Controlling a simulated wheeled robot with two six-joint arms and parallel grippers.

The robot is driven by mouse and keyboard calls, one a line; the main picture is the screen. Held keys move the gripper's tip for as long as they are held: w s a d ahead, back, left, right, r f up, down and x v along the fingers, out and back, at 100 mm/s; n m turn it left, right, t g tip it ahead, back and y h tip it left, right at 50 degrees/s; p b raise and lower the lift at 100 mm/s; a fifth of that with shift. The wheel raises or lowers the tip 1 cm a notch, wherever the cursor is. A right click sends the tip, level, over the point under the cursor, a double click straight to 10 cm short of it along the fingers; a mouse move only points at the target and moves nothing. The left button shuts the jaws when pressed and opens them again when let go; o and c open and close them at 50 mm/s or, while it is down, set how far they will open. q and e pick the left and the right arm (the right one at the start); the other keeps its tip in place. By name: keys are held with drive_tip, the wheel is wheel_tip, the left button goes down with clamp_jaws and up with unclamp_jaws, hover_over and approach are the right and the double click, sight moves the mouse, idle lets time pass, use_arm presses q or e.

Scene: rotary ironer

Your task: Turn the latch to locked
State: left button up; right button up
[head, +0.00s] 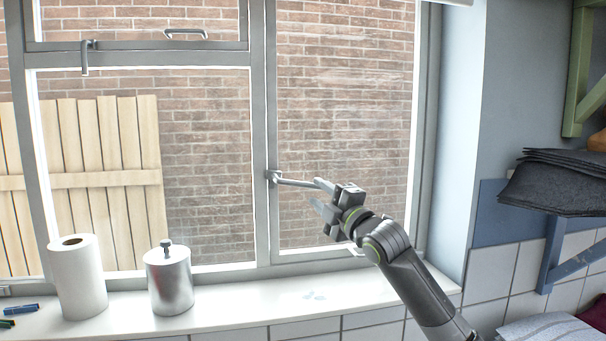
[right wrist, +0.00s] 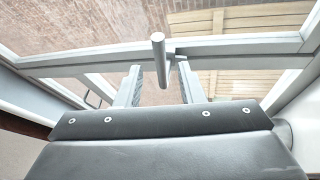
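The latch (head: 292,182) is a grey metal handle on the upright window post. It sticks out to the right, nearly level, with its free end by my right gripper (head: 317,193). In the right wrist view the latch (right wrist: 158,48) appears as a rod with a round end, lined up between the two fingers of the right gripper (right wrist: 160,72). The fingers are apart, with visible space on both sides of the rod. Whether either finger touches it, I cannot tell. My left gripper is not in view.
A paper towel roll (head: 78,280) and a silver canister (head: 169,282) stand on the white windowsill (head: 240,305). Another handle (head: 86,58) and a pull (head: 186,33) sit higher on the window. Dark folded cloths (head: 555,180) lie on a shelf at right.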

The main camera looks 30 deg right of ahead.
sight(309, 187)
drive_tip(key=p+x, duration=0.2)
drive_tip(key=x, duration=0.3)
drive_tip(key=shift+w+a+r, duration=0.1)
drive_tip(key=shift+w, duration=0.15)
drive_tip(key=shift+p+x, duration=0.4)
drive_tip(key=shift+x, duration=0.35)
clamp_jaws()
